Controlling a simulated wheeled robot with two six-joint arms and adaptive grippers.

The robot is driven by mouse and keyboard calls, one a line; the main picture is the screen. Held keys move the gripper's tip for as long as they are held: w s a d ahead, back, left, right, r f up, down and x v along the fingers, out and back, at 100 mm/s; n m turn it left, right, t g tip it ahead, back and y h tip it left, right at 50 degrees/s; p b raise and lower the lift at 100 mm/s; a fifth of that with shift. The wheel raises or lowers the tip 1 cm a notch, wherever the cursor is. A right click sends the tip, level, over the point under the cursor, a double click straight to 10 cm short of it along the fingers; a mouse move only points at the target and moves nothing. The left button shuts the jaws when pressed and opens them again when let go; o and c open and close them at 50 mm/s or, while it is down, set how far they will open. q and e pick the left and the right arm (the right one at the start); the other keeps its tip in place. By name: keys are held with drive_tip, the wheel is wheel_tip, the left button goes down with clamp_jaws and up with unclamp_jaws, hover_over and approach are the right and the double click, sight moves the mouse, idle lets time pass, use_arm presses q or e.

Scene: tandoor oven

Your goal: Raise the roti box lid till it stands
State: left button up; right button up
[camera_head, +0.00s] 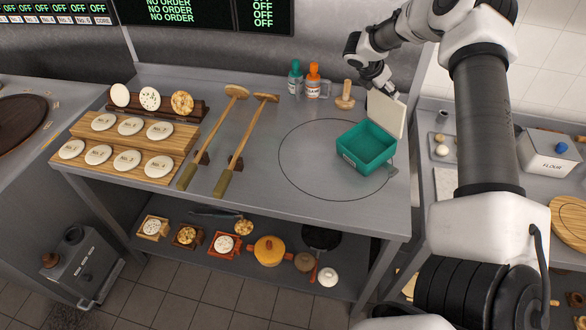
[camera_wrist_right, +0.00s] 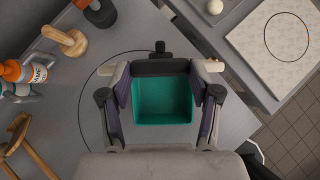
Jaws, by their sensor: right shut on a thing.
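The roti box (camera_head: 366,150) is an open teal box on the right part of the steel table. Its cream lid (camera_head: 388,113) is raised and stands steeply at the back right side of the box, leaning slightly. My right gripper (camera_head: 388,88) is at the lid's top edge, shut on the lid. In the right wrist view my right gripper (camera_wrist_right: 162,82) spans the view of the teal box interior (camera_wrist_right: 162,102), which looks empty. The exact finger contact on the lid is hard to see. My left gripper is not in view.
A wooden press (camera_head: 345,96), an orange bottle (camera_head: 313,80) and a teal bottle (camera_head: 295,78) stand behind the box. Two long wooden tools (camera_head: 240,145) and a wooden stand of rotis (camera_head: 125,148) lie to the left.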

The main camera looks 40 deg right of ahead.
drive_tip(key=shift+d, duration=0.95)
drive_tip(key=shift+r, duration=0.1)
